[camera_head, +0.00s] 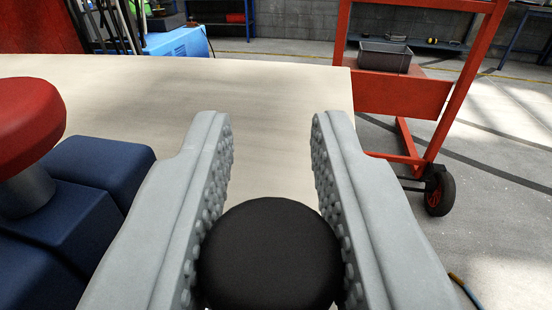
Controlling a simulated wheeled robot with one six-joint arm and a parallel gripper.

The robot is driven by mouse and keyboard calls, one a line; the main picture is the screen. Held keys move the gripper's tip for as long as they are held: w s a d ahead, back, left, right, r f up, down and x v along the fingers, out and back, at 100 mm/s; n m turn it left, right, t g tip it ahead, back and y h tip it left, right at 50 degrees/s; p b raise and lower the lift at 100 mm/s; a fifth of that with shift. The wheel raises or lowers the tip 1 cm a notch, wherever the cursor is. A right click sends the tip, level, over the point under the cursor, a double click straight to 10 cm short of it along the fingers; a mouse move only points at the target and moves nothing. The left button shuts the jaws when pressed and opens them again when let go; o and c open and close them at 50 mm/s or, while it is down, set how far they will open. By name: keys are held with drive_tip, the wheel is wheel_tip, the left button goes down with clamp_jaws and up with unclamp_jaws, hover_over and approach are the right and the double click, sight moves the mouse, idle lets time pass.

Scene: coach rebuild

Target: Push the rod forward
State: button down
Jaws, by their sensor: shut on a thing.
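The rod shows as a round black knob (270,255) at the bottom middle of the view, seen from above. My gripper (272,135) has one grey, studded finger on each side of the knob. Both fingers press against its sides, and their tips reach past it over the table. The rest of the rod below the knob is hidden.
A pale table top (270,85) lies beyond the fingertips and is clear. At left a red round button (28,125) stands on dark blue blocks (95,165). A red wheeled cart (400,95) with a grey bin (385,56) stands on the floor at right.

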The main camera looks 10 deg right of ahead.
drive_tip(key=shift+a, duration=0.1)
drive_tip(key=c, duration=1.2)
unclamp_jaws()
drive_tip(key=shift+a, duration=0.15)
drive_tip(key=shift+o, duration=0.2)
drive_tip(key=s+a, duration=0.1)
drive_tip(key=s, duration=1.6)
drive_tip(key=shift+s+a, duration=0.15)
drive_tip(key=shift+a, duration=0.05)
drive_tip(key=s+d+r+n+y, duration=0.1)
drive_tip(key=s+r, duration=0.3)
drive_tip(key=s, duration=0.4)
drive_tip(key=s+d+r+y, duration=0.1)
drive_tip(key=s+r, duration=0.4)
drive_tip(key=s, duration=0.4)
drive_tip(key=s+d, duration=0.3)
drive_tip(key=s, duration=1.7)
drive_tip(key=shift+s+r+g, duration=0.25)
drive_tip(key=shift+s+g, duration=0.05)
drive_tip(key=shift+s, duration=0.05)
